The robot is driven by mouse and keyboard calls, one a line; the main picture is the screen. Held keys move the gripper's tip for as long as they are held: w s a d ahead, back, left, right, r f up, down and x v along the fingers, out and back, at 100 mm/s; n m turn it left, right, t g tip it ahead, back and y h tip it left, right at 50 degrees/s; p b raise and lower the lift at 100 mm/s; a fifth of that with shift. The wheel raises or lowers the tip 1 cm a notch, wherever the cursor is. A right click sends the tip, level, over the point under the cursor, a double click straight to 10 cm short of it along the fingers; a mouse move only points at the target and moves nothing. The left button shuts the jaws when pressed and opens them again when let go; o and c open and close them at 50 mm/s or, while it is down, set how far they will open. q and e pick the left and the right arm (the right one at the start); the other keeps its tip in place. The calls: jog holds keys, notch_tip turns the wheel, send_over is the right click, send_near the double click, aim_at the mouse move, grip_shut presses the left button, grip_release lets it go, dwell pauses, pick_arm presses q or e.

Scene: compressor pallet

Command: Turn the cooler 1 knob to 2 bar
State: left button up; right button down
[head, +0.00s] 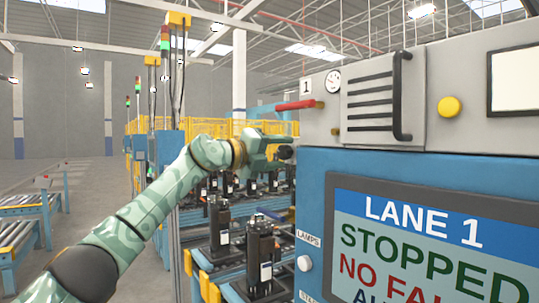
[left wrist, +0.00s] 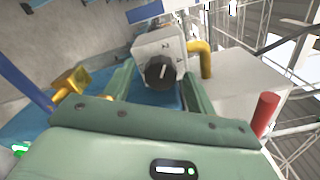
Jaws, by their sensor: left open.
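A round black knob (left wrist: 160,72) shows in the left wrist view on the face of a small pale grey box (left wrist: 150,48). A dark mark, perhaps a numeral, is above the knob; I cannot read the setting surely. My left gripper (left wrist: 156,88) is open, with one green finger on each side of the knob in that picture. I cannot tell whether they touch it. In the head view my left gripper (head: 284,152) is beside the lane cabinet, its fingertips small and partly unclear. A round gauge (head: 333,82) is next to a "1" label. My right gripper is not in view.
A blue and grey cabinet with a "LANE 1 STOPPED" screen (head: 420,245) fills the right side. A red bar (head: 299,105) juts left from it. Black units (head: 262,250) stand on the rack below my arm. A yellow pipe (left wrist: 203,62) is right of the knob.

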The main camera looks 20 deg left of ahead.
pick_arm(q)
jog(key=shift+s+a+f+b, duration=0.1)
jog(key=shift+s+a+b, duration=0.2)
jog(key=shift+s, duration=0.05)
jog(key=b+v, duration=0.6)
jog(key=v, duration=0.9)
jog(key=shift+a, duration=0.15)
